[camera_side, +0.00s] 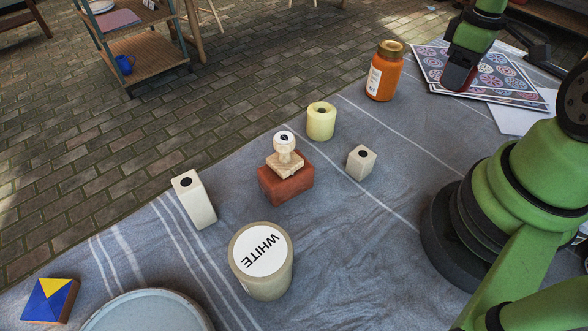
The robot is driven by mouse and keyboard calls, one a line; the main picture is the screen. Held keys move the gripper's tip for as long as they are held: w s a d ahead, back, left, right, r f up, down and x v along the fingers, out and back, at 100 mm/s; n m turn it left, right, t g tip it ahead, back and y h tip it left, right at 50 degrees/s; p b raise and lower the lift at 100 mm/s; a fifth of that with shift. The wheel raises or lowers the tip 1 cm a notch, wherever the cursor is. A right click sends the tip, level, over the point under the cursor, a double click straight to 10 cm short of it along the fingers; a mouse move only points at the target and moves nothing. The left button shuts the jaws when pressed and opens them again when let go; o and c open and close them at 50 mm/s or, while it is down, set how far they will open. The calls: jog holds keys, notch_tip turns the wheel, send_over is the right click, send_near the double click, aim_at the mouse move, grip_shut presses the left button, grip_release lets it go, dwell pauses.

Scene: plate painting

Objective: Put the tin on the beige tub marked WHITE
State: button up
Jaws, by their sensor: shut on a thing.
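The beige tub (262,279) stands upright on the cloth in the lower middle. Its round white lid label reads WHITE, and its top is clear. My gripper (459,78) is at the upper right, over the patterned sheets, far from the tub. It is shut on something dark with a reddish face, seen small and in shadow. I take this to be the tin, as no other tin shows, but its outline is hard to separate from the jaws.
A brick-red block with a stamp (284,160), white blocks (196,203) (361,163), a yellow pot (321,122) and an orange jar (384,75) stand on the cloth. A plate (145,312) and a coloured block (50,301) lie lower left. Cloth right of the tub is clear.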

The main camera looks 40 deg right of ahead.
jog(key=w+a+r+n, duration=0.2)
jog(key=w+a+n, duration=0.2)
jog(key=a, duration=0.5)
jog(key=w+a+r+n, duration=0.1)
jog(key=w+a+n, duration=0.25)
jog(key=a, duration=0.45)
jog(key=w+a+r+n, duration=0.2)
jog(key=w+a+n, duration=0.25)
jog(key=a, duration=0.45)
jog(key=n, duration=1)
send_near(260, 250)
notch_tip(260, 250, down, 2)
jog(key=shift+f, duration=2.3)
jog(key=shift+f, duration=0.15)
jog(key=o, duration=1)
